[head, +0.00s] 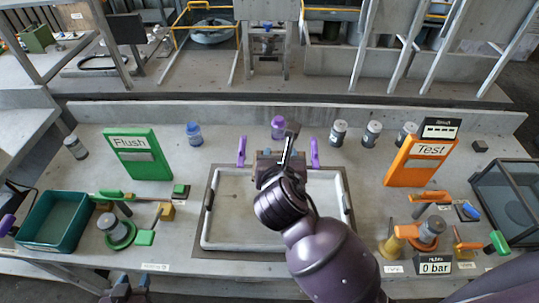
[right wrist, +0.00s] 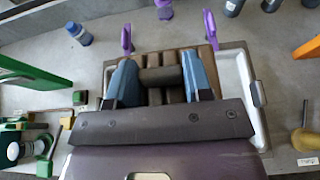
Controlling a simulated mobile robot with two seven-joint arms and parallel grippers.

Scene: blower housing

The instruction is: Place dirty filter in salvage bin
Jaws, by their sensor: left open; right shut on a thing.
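My right gripper (head: 285,160) is over the far part of the grey tray-like housing (head: 225,245) in the middle of the bench. In the right wrist view its blue fingers (right wrist: 160,80) are shut on a grey-brown ribbed block, the dirty filter (right wrist: 172,57), by a bar across it. Most of the filter is hidden by the gripper in the head view. An open teal bin (head: 82,212) stands at the left and looks empty. A dark-framed, clear-walled bin (head: 510,205) stands at the right. I read no salvage label on either. My left gripper (head: 125,292) is open, low at the bottom left.
Two purple upright clamps (head: 241,151) flank the housing's far edge. A green Flush panel (head: 138,154) and an orange Test panel (head: 420,160) stand either side. Valves with coloured handles (head: 425,235) sit near the front. Several jars (head: 338,133) line the back.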

